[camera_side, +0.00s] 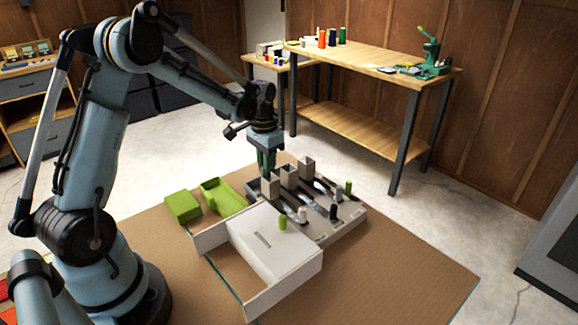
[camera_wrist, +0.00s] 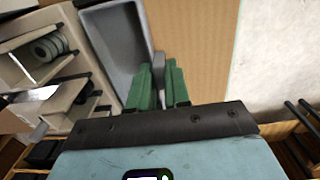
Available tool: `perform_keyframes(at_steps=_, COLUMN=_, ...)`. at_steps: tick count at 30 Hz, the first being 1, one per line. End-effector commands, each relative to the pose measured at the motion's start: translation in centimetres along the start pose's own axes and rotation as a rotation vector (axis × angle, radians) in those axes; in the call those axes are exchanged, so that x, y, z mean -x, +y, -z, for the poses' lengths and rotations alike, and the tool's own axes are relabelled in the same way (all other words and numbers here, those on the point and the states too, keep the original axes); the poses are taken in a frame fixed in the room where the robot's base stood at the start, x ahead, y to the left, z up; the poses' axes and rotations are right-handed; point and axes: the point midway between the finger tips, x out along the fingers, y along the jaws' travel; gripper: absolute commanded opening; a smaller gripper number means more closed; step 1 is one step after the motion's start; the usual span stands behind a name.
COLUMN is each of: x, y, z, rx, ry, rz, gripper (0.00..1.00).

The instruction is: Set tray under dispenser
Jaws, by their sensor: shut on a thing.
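The grey tray (camera_wrist: 122,45) is a long, open trough in the wrist view, and it looks empty. My gripper (camera_wrist: 163,80) has green fingers closed at the tray's near right edge. In the side view my gripper (camera_side: 266,170) points down at the far left end of the dispenser (camera_side: 340,222), and the tray there is mostly hidden. The dispenser is a grey base with several upright pale blocks, dark channels and small spools. Its pale structure, with a spool, also shows at the left of the wrist view (camera_wrist: 72,95).
A lime-green tray (camera_side: 224,196) and a lime box (camera_side: 183,206) lie left of the dispenser. A large white box (camera_side: 275,250) with a green spool on it stands in front. The brown mat (camera_side: 400,270) is clear at the right. A wooden bench (camera_side: 375,65) stands behind.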

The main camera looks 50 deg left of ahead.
Motion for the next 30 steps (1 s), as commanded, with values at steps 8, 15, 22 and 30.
perform_keyframes(at_steps=8, x=-0.3, y=0.0, z=0.0, rx=0.000, ry=0.000, rz=0.000, gripper=0.00)
perform_keyframes(at_steps=15, x=-0.3, y=0.0, z=0.0, rx=0.000, ry=0.000, rz=0.000, gripper=0.37)
perform_keyframes(at_steps=22, x=-0.3, y=0.0, z=0.0, rx=0.000, ry=0.000, rz=0.000, gripper=0.47)
perform_keyframes(at_steps=30, x=1.0, y=0.0, z=0.0, rx=0.000, ry=0.000, rz=0.000, gripper=0.47)
